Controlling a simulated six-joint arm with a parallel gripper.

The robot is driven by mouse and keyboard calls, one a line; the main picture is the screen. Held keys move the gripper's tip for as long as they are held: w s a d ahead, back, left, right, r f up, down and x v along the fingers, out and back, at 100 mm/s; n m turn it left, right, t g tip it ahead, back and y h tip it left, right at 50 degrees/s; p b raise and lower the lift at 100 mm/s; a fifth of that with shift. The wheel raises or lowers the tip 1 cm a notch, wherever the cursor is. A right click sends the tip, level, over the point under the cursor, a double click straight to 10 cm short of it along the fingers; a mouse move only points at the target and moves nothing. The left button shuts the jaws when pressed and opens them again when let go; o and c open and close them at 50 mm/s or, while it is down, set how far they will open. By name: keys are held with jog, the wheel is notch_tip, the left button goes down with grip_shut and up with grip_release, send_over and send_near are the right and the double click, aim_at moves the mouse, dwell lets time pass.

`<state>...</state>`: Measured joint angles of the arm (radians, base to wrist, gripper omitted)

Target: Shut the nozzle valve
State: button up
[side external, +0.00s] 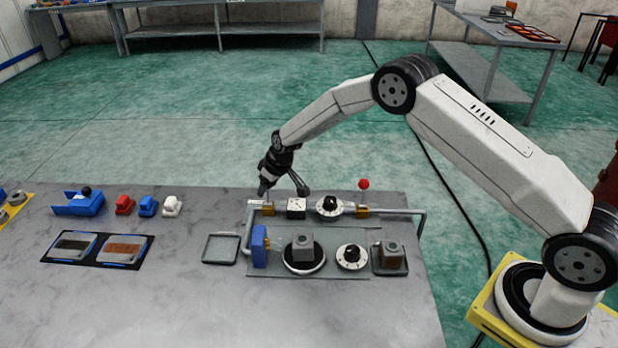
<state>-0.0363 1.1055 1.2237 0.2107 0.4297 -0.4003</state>
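A grey pipe (395,211) runs along the back of the fixture and bends down at its right end. A brass valve body (362,211) sits on its right part, with a red ball knob (364,184) standing above it. Another brass body (268,209) sits on the pipe's left part, just below my gripper; any handle on it is hidden or too small to see. I cannot tell which is the nozzle valve. My gripper (284,194) is open, its fingers spread above the left end of the pipe. I see nothing between them, and cannot tell whether they touch anything.
A white gauge (296,205) and black-knobbed dials (329,206) (352,257) stand close by. A blue block (259,246), a grey block (303,249) on a round plate and a small tray (220,249) are in front. Coloured parts (124,205) lie left. The table's front left is clear.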

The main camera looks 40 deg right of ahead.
jog(key=shift+s+a+r, duration=0.25)
jog(key=shift+s+a, duration=0.35)
jog(key=shift+a, duration=0.05)
dwell(0.3)
jog(key=shift+s+a+f, duration=0.25)
jog(key=shift+s+a, duration=0.5)
jog(key=shift+o, duration=0.6)
notch_tip(320, 180, up, 8)
jog(key=shift+d, duration=0.15)
dwell(1.0)
jog(key=shift+w, duration=0.1)
